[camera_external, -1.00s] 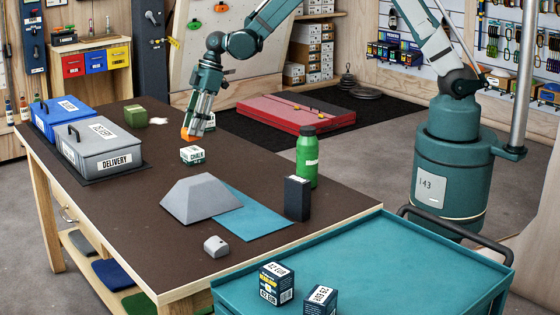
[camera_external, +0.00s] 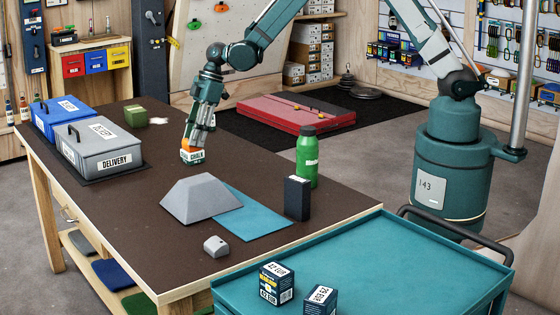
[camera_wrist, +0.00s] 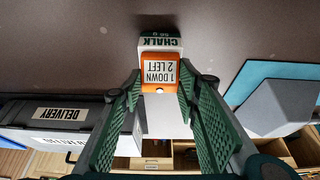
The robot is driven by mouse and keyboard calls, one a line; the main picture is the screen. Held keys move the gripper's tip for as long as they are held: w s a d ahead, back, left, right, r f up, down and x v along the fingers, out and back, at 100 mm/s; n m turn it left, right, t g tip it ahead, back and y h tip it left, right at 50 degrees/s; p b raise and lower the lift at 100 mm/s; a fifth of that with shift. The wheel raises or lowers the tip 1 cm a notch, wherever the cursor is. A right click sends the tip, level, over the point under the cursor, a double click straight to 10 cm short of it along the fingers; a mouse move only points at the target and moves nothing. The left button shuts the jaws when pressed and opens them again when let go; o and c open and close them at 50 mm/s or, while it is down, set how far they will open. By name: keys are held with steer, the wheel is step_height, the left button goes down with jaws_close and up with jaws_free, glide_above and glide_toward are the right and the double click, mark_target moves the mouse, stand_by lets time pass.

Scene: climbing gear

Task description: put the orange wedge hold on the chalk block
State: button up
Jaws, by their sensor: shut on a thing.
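My gripper (camera_external: 192,147) is shut on the orange wedge hold (camera_wrist: 160,87), which has a white label reading "1 DOWN 2 LEFT". The hold sits between the two green fingertips in the wrist view. In the external view only a sliver of orange shows at the fingertips. The white and green chalk block (camera_external: 192,157) stands on the brown table directly under the gripper. In the wrist view the chalk block (camera_wrist: 160,42) appears right behind the hold. The hold is at the block's top; I cannot tell whether they touch.
A grey pyramid-shaped block (camera_external: 200,197) and a blue sheet (camera_external: 258,222) lie in front. A green bottle (camera_external: 307,160) and a dark box (camera_external: 297,199) stand to the right. A grey delivery box (camera_external: 103,150) is at the left. The table around the chalk block is clear.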

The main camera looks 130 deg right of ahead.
steer(key=o, duration=0.9)
steer(key=shift+r, duration=0.15)
steer(key=shift+p+v, duration=0.55)
steer(key=shift+v, duration=5.4)
steer(key=shift+a, duration=0.1)
